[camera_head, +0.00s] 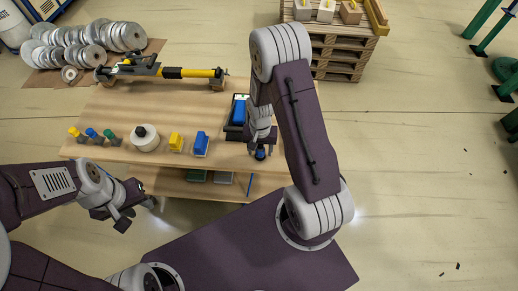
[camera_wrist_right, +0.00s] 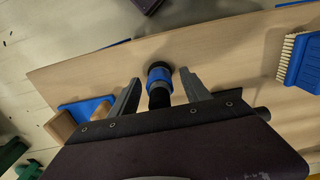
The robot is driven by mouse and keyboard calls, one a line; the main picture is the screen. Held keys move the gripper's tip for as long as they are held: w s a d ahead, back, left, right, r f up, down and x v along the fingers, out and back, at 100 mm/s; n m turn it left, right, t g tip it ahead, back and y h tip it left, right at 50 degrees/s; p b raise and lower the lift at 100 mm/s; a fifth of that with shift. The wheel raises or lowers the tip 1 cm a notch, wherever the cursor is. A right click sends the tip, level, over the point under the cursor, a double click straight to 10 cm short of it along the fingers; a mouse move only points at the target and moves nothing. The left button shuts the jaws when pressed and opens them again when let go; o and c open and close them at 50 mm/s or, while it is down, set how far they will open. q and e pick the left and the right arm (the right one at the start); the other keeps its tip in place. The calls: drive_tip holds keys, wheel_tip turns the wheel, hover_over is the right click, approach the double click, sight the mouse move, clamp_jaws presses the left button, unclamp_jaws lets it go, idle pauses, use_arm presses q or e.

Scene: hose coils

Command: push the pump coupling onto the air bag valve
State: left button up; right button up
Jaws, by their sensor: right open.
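A blue-banded coupling with black ends (camera_wrist_right: 160,80) stands between the fingers of my right gripper (camera_wrist_right: 158,92) in the right wrist view. The fingers are spread, with a gap on each side of it. In the head view my right gripper (camera_head: 262,139) is over the table's right front edge, and the blue band (camera_head: 260,155) shows just below it. I cannot tell the valve apart from the coupling, nor whether they are joined. My left gripper (camera_head: 136,213) is empty, its fingers apart, in front of the table's left front edge.
The wooden table (camera_head: 110,104) holds several coloured fittings (camera_head: 92,134), a white roll (camera_head: 145,138), a yellow block (camera_head: 176,142), a blue brush (camera_head: 201,144) and a yellow-black tool (camera_head: 180,73). A pallet stack (camera_head: 340,50) stands behind right.

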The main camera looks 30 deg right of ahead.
drive_tip(key=shift+d, duration=0.1)
idle(0.5)
clamp_jaws()
idle(0.3)
